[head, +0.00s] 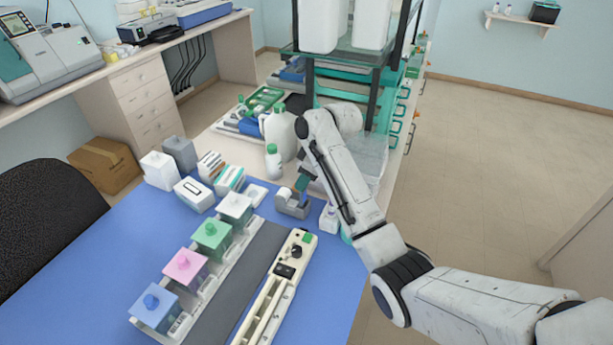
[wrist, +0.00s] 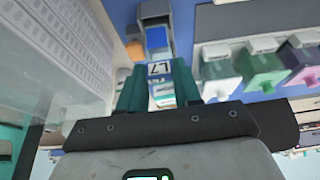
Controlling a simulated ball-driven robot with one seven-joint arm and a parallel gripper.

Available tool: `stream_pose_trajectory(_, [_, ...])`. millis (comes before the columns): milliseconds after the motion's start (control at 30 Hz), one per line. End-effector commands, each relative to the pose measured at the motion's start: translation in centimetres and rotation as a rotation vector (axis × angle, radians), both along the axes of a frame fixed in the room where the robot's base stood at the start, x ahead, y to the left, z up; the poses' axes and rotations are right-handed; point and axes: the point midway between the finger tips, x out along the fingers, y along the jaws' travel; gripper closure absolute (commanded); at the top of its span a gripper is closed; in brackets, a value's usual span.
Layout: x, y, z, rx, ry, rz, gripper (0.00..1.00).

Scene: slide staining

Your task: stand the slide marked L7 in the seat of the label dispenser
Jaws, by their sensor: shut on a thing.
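My gripper (head: 303,182) is at the far end of the blue mat, close above the label dispenser (head: 293,207), a small grey holder. In the wrist view the teal fingers of my gripper (wrist: 159,75) are shut on the slide marked L7 (wrist: 160,70). Its label end, with the dark L7 mark, points out past the fingers. The dispenser (wrist: 156,12) shows in the wrist view just beyond the slide, and the slide looks apart from it. The slide cannot be made out in the head view.
Staining jars with white (head: 235,207), green (head: 211,233), pink (head: 185,266) and blue (head: 155,303) lids stand in a row left of the dispenser. A long cream device (head: 275,290) lies in front. White bottles (head: 280,130) stand behind. A small bottle (head: 328,217) is close to the right.

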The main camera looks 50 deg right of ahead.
Motion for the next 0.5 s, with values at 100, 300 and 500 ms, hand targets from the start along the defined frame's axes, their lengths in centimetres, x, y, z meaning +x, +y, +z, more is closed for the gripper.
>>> stream_pose_trajectory(100, [0.0, 0.0, -1.1, -0.001, 0.0, 0.0, 1.0])
stream_pose_trajectory(300, [0.0, 0.0, -2.3, -0.001, 0.0, 0.001, 1.0])
stream_pose_trajectory(500, [0.0, 0.0, -3.3, 0.0, 0.0, 0.0, 1.0])
